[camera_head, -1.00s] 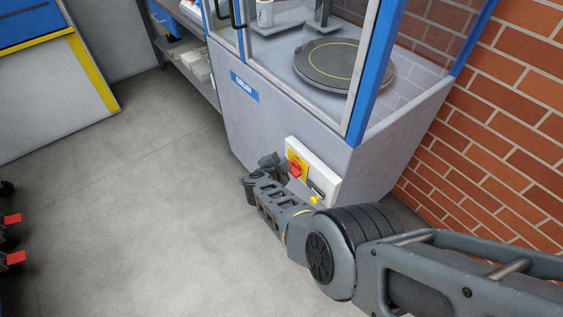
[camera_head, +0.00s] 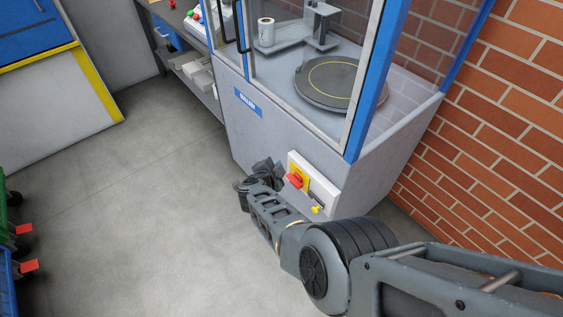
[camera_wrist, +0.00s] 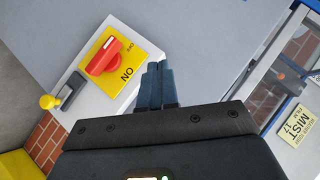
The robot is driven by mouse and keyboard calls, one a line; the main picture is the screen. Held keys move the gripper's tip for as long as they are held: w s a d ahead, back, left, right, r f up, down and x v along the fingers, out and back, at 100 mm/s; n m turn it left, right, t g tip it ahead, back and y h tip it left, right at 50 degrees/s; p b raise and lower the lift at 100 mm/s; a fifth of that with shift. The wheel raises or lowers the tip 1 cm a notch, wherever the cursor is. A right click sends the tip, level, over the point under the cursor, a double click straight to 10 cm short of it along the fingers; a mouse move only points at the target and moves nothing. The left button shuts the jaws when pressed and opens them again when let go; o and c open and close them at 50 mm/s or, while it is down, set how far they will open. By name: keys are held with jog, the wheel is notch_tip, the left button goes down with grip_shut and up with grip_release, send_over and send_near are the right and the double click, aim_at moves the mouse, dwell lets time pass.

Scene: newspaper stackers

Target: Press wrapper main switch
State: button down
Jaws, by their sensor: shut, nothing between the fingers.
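The wrapper main switch (camera_head: 295,180) is a red rotary handle on a yellow plate, set on a white box on the machine's lower front. In the head view my gripper (camera_head: 264,170) is just left of the switch, partly hidden by my own wrist.
A yellow-knobbed lever (camera_wrist: 48,101) is beside the switch on the white box (camera_head: 323,190). The wrapper machine (camera_head: 270,130) has a round turntable (camera_head: 335,82) behind glass. A brick wall (camera_head: 500,130) stands at right. Grey floor (camera_head: 140,200) is clear at left.

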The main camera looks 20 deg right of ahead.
jog(key=shift+s+a+r, duration=0.3)
jog(key=shift+a+r, duration=0.55)
jog(key=shift+r, duration=0.05)
jog(key=shift+s+a+r, duration=0.25)
jog(key=shift+a+r, duration=0.55)
jog(key=shift+r, duration=0.05)
